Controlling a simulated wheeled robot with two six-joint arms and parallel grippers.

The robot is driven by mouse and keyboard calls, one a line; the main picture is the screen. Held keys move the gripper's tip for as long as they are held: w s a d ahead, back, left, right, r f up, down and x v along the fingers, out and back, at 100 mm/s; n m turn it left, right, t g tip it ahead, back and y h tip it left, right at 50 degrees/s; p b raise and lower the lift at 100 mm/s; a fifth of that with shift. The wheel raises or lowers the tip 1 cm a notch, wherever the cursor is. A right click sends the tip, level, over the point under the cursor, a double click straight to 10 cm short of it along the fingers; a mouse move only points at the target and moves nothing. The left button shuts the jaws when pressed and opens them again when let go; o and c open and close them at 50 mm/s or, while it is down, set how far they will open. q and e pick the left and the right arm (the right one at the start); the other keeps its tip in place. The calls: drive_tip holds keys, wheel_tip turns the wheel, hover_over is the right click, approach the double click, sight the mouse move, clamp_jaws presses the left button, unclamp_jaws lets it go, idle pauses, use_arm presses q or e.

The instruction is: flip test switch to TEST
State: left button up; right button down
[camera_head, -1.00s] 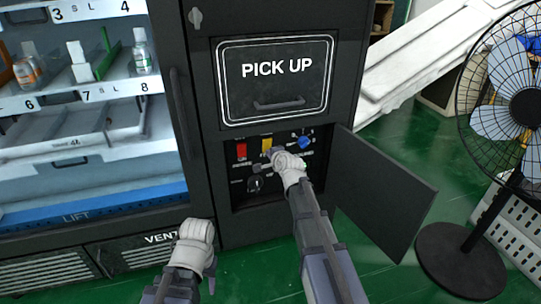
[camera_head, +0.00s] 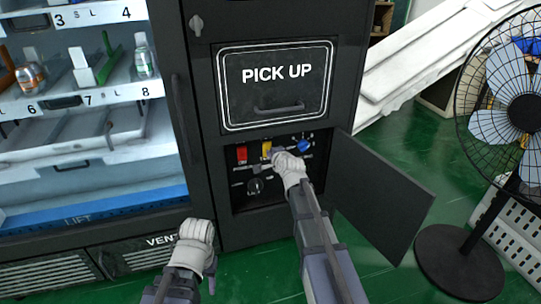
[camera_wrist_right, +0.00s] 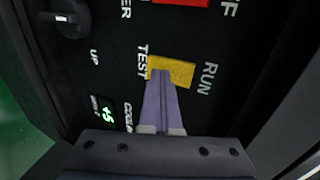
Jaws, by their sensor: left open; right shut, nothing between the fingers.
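The yellow test switch (camera_head: 266,147) sits on the black control panel behind the open lower door. In the right wrist view the yellow switch (camera_wrist_right: 180,71) lies between the word TEST on its left and RUN on its right. My right gripper (camera_head: 275,155) is shut and empty. Its fingertips (camera_wrist_right: 162,74) overlap the lower left part of the switch, on the TEST side; I cannot tell whether they touch it. The switch's tilt is unclear. My left gripper (camera_head: 197,240) is open, low in front of the machine, its fingertips mostly hidden.
A red switch (camera_head: 242,154), a black knob (camera_head: 255,186) and a blue knob (camera_head: 304,146) surround the yellow switch. The open panel door (camera_head: 380,195) stands right of my right arm. The PICK UP hatch (camera_head: 275,85) is above. A fan (camera_head: 523,112) stands far right.

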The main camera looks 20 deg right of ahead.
drive_tip(key=f+p+v, duration=0.1)
drive_tip(key=p+v, duration=0.3)
drive_tip(key=v, duration=0.9)
drive_tip(key=shift+s+r, duration=0.15)
drive_tip(key=shift+s, duration=0.4)
drive_tip(key=b+x, duration=0.5)
drive_tip(key=x, duration=0.9)
